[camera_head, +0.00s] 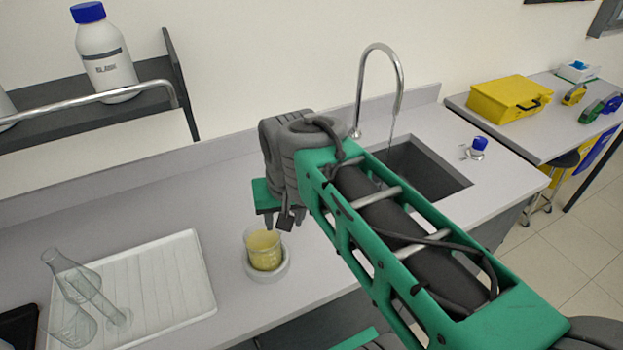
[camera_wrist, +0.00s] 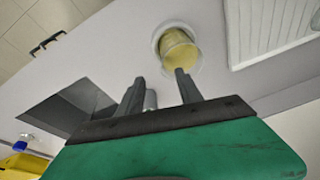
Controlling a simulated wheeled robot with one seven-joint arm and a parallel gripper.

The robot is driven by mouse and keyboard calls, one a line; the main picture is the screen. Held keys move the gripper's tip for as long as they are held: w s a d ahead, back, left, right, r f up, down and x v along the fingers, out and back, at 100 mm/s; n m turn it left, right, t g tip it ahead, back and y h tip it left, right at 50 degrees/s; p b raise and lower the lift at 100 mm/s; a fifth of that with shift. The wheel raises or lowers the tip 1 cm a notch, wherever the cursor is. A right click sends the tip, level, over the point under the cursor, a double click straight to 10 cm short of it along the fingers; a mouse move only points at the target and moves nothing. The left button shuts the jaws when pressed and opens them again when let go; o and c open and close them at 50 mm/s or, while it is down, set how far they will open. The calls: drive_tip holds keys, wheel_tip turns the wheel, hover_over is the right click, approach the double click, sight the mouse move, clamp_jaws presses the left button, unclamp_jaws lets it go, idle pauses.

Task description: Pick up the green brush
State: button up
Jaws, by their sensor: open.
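I cannot make out a green brush in either view. My gripper (camera_head: 287,218) hangs over the counter just behind and right of a beaker of yellow liquid (camera_head: 264,250). In the wrist view, the two dark fingers of my gripper (camera_wrist: 160,85) are spread apart, with the beaker (camera_wrist: 178,50) beyond the right finger. A small grey cylinder (camera_wrist: 150,99) shows between the fingers; I cannot tell what it is. The green parts near the fingers are my own gripper and arm, which hide part of the counter.
The beaker stands on a round pale base (camera_head: 268,272). A white ribbed tray (camera_head: 190,285) with glassware lies left. A sink (camera_head: 440,184) with a tall faucet (camera_head: 400,85) is right. A side table holds a yellow case (camera_head: 508,103) and a green object (camera_head: 600,108).

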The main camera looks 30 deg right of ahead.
drive_tip(key=w+d+r+m+g, duration=0.1)
drive_tip(key=w+d+m, duration=0.2)
drive_tip(key=w+m, duration=0.1)
drive_tip(key=w+d+r+m+g+b, duration=0.1)
drive_tip(key=w+d+r+m, duration=0.1)
drive_tip(key=w+m, duration=0.3)
drive_tip(key=w+d+r+m+g+b, duration=0.1)
drive_tip(key=w+d+m, duration=0.3)
drive_tip(key=w, duration=0.4)
drive_tip(key=shift+w+d+r, duration=0.25)
drive_tip(key=shift+d, duration=0.25)
drive_tip(key=shift+f+m, duration=0.25)
drive_tip(key=shift+m, duration=0.05)
drive_tip(key=f, duration=0.7)
drive_tip(key=shift+d+p, duration=0.4)
drive_tip(key=shift+c, duration=0.5)
clamp_jaws()
